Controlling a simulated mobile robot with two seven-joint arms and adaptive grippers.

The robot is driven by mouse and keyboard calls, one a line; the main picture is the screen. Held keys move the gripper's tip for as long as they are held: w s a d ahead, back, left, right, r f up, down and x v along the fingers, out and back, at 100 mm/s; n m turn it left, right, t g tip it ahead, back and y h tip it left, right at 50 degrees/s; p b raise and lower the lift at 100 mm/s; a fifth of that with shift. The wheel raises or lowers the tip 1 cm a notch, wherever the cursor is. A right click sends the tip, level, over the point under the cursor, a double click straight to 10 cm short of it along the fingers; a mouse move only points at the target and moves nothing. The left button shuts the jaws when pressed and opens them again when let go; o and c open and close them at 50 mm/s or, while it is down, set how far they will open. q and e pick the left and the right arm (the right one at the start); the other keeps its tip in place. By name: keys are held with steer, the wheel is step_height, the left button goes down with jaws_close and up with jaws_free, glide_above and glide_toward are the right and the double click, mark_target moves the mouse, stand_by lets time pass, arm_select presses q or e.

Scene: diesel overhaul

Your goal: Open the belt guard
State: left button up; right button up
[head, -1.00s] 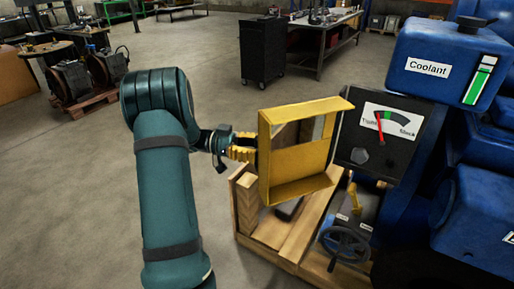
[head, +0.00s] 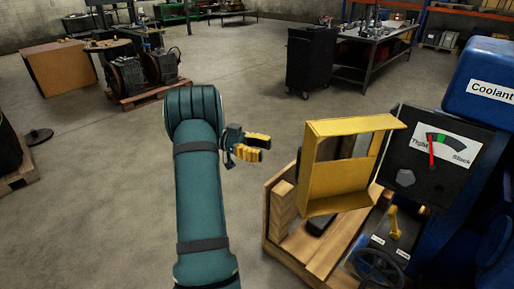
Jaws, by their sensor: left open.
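The belt guard (head: 338,178) is a yellow box-like frame in the right half of the head view. It stands swung out to the left of the black tension gauge panel (head: 436,160), with its hollow side showing. My left gripper (head: 266,148) has yellow fingers and is open and empty. It is to the left of the guard, with a clear gap between them. My right gripper is not in view.
Below the guard is a wooden crate-like base (head: 283,212). A handwheel (head: 378,268) and a small yellow lever (head: 393,222) are at the lower right. The blue coolant tank (head: 490,80) is at the right edge. Open floor lies to the left.

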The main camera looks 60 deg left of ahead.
arm_select(q)
steer(key=shift+s+a, duration=0.4)
steer(key=shift+a, duration=0.2)
stand_by(0.4)
